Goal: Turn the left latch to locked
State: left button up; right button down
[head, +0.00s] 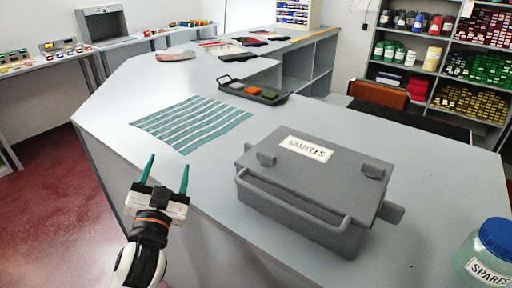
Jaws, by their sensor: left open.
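A grey case (315,185) labelled SAMPLES stands shut on the counter, with a handle (290,203) along its front. The left latch (266,158) is a small grey tab near the left end of the lid. The right latch (372,170) is a similar tab near the right end. I cannot tell from this view whether either is locked. My left gripper (168,173) is open and empty, its teal fingers pointing up and away, left of the case and apart from it. My right gripper is out of view.
A striped cloth (192,122) lies on the counter (135,90) left of the case. A dark tray (252,92) with coloured pieces sits behind. A blue-lidded SPARES jar (487,255) stands at the right front. The counter between cloth and case is bare.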

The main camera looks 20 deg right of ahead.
pick_arm(q)
jog(key=s+d+r+m+g+h, duration=0.2)
jog(key=d+r+m+g+h, duration=0.1)
jog(key=d+r+m+h, duration=0.4)
jog(key=s+d+r+m+g+h, duration=0.25)
jog(key=d+r+m+h, duration=0.25)
jog(key=r+m+h, duration=0.4)
jog(key=s+d+r+m+g+y, duration=0.3)
jog(key=s+d+m+g, duration=0.85)
jog(key=m+g, duration=0.85)
jog(key=m+t+y, duration=0.2)
jog(key=t+y, duration=0.7)
jog(key=y, duration=0.6)
send_near(266, 154)
jog(key=shift+g, duration=0.25)
jog(key=x, duration=0.8)
jog(key=shift+w+d+f+p, duration=0.15)
jog(key=shift+w+f+p, duration=0.1)
jog(key=shift+w+p, duration=0.15)
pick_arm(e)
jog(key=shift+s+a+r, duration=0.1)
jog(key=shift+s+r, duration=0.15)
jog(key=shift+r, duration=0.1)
